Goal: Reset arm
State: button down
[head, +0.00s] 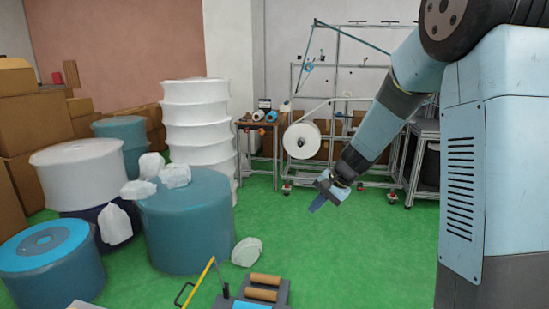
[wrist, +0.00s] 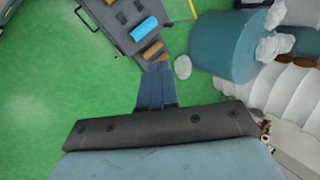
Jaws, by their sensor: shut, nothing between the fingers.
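My arm reaches down and to the left from my column at the right of the head view. My gripper (head: 318,202) hangs in the air above the green floor, right of the large teal roll. In the wrist view my gripper (wrist: 154,70) points down with its two blue fingers side by side and no gap between them. It is shut and holds nothing. In the wrist view its tips overlap the edge of a grey cart below.
The grey cart (head: 280,291) carries rollers and has a yellow handle (head: 201,277). Teal rolls (head: 186,225), a white roll stack (head: 197,128) and boxes (head: 38,110) fill the left. A metal frame machine (head: 345,85) stands behind. Green floor (head: 360,260) is clear at centre right.

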jog(key=s+d+r+n+t+h, duration=0.1)
jog(key=s+r, duration=0.4)
jog(key=s, duration=0.5)
jog(key=s+d+r+n+t+h, duration=0.1)
jog(key=s+d+r+n+h, duration=0.2)
jog(key=s+d+r, duration=0.3)
jog(key=s+d+r+n+t+h, duration=0.1)
jog(key=s+d+r, duration=0.3)
jog(key=s, duration=1)
jog(key=shift+r+n+h, duration=0.5)
jog(key=shift+r+n, duration=0.1)
jog(key=shift+r, duration=0.1)
